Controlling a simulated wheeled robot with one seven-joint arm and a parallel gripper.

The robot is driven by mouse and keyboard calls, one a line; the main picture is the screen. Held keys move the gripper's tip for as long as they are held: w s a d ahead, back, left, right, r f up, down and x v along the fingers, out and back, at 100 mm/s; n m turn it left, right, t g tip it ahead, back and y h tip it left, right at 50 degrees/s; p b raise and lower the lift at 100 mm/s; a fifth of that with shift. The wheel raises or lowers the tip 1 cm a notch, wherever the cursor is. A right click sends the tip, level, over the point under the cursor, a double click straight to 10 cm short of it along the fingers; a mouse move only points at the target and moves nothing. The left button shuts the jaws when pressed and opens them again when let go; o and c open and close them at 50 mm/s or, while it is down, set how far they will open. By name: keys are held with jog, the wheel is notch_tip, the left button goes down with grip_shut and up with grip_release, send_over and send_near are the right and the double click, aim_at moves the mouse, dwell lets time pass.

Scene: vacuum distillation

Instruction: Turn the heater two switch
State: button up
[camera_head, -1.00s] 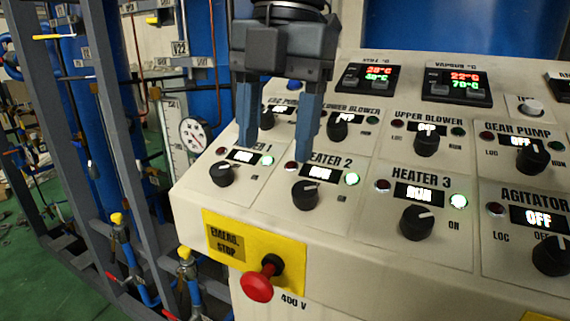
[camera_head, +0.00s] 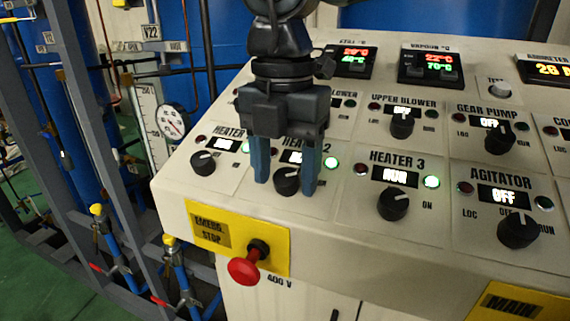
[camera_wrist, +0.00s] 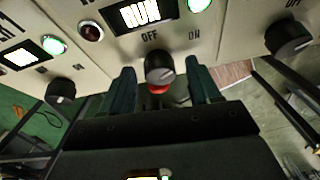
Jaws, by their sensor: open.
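The heater two switch (camera_head: 287,181) is a round black knob on the sloped cream control panel, below a display and a lit green lamp. My gripper (camera_head: 286,180) is open, with one blue finger on each side of this knob. In the wrist view the knob (camera_wrist: 159,68) sits between the two fingertips (camera_wrist: 161,78), with a gap on both sides. The wrist view shows the RUN display above it and the OFF and ON marks. My gripper partly hides the heater two label and display in the head view.
The heater one knob (camera_head: 203,163) is to the left and the heater three knob (camera_head: 392,203) to the right. A red emergency stop button (camera_head: 244,267) sticks out below, on a yellow plate. Pipes and a frame stand at the left.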

jog(key=c, duration=1)
jog(key=shift+c, duration=0.2)
jog(key=shift+n, duration=0.3)
jog(key=shift+f+n+h+b, duration=0.1)
jog(key=shift+n+h+b, duration=0.3)
jog(key=shift+n+b, duration=0.35)
jog(key=n+h+b, duration=0.1)
jog(key=n, duration=0.2)
jog(key=shift+a+n, duration=0.15)
jog(key=shift+n, duration=0.1)
jog(key=n+h, duration=0.1)
jog(key=n, duration=0.1)
jog(key=n+h+b, duration=0.1)
jog(key=n, duration=0.2)
jog(key=shift+n+t, duration=0.3)
